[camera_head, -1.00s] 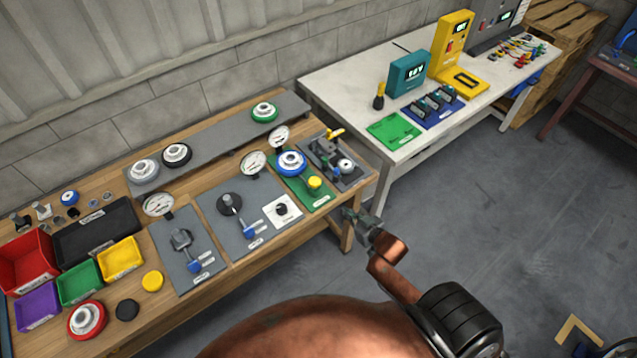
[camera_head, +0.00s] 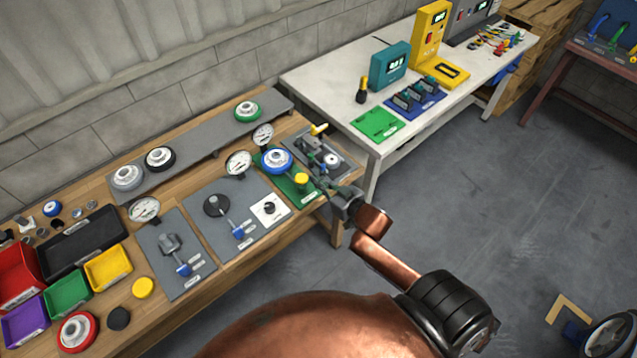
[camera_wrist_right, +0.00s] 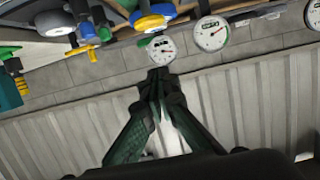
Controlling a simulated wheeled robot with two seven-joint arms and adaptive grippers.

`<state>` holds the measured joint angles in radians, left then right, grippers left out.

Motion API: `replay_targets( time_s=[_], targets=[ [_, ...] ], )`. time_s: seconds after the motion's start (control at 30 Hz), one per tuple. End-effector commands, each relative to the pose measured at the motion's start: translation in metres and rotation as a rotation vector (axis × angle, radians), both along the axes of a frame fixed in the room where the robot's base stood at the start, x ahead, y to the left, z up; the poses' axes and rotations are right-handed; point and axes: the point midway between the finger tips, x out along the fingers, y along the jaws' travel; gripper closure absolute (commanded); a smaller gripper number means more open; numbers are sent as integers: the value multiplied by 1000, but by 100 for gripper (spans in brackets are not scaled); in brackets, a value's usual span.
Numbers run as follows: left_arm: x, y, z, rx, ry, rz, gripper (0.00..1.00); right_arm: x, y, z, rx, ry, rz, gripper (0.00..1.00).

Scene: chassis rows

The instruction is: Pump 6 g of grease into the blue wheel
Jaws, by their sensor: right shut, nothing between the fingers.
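The blue wheel (camera_head: 278,161), a blue ring with a pale hub, sits on a green plate (camera_head: 308,198) near the right end of the wooden bench. A yellow knob (camera_head: 301,179) stands in front of it on the plate, and a round dial gauge (camera_head: 263,134) stands behind it. My right gripper (camera_head: 324,187) is shut and empty, just right of the yellow knob; I cannot tell if it touches anything. In the tilted right wrist view its fingertips (camera_wrist_right: 157,80) meet below a gauge (camera_wrist_right: 161,49), and the blue wheel (camera_wrist_right: 152,20) is near the top. My left gripper is not in view.
A grey plate (camera_head: 335,168) with small fittings and a yellow handle lies right of the green plate. A raised shelf (camera_head: 200,143) holds other wheels. A white table (camera_head: 340,85) stands beyond.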

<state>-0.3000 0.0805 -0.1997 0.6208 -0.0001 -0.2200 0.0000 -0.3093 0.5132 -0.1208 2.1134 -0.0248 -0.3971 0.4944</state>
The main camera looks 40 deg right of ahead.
Motion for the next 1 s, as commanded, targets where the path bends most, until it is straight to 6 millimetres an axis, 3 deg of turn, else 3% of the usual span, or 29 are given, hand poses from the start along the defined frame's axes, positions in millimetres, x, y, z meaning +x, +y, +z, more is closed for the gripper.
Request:
replay_targets(
  time_s=[0.33,0.4,0.6,1.0],
  targets=[
    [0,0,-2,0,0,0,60,70,5,-17,0,-1,0,100],
    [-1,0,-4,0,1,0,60,66,5,-34,2,6,-3,100],
    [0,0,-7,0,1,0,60,66,5,-53,0,3,-1,100],
    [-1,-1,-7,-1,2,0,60,66,5,-57,0,1,0,100]
  ],
)
